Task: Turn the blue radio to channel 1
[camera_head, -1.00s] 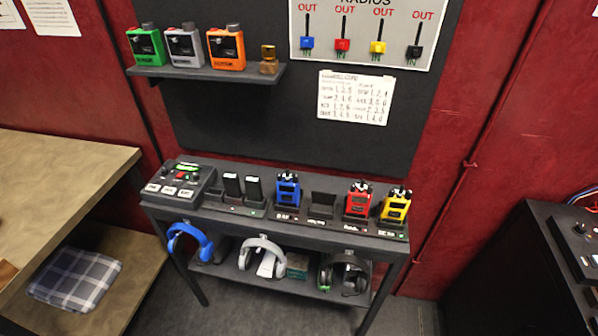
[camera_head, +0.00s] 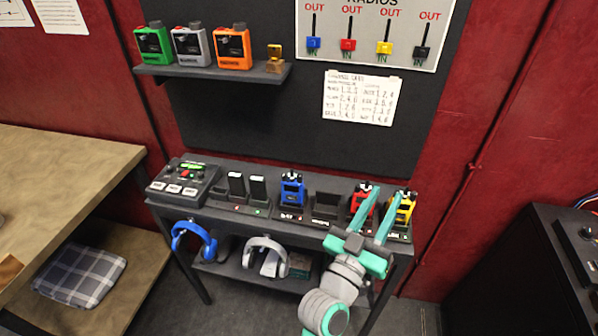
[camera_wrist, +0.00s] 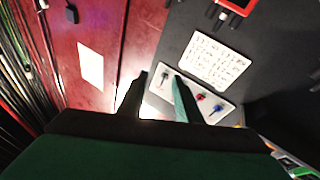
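The blue radio (camera_head: 292,189) stands upright in a charging dock on the dark table, left of an empty dock slot. A knob or antenna stub shows on its top; its channel setting is too small to read. My gripper (camera_head: 372,215) is to the right of the blue radio in the head view, with its teal fingers apart and pointing up across the red radio (camera_head: 361,198) and near the yellow radio (camera_head: 404,207). In the wrist view my gripper (camera_wrist: 160,88) also has its fingers apart, with nothing between them.
A button console (camera_head: 183,178) and two black battery-like units sit left of the radios. Headphones (camera_head: 192,241) hang below the table edge. A shelf (camera_head: 210,72) with green, grey and orange boxes is above. A switch board (camera_head: 366,32) and a card (camera_head: 361,97) hang behind.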

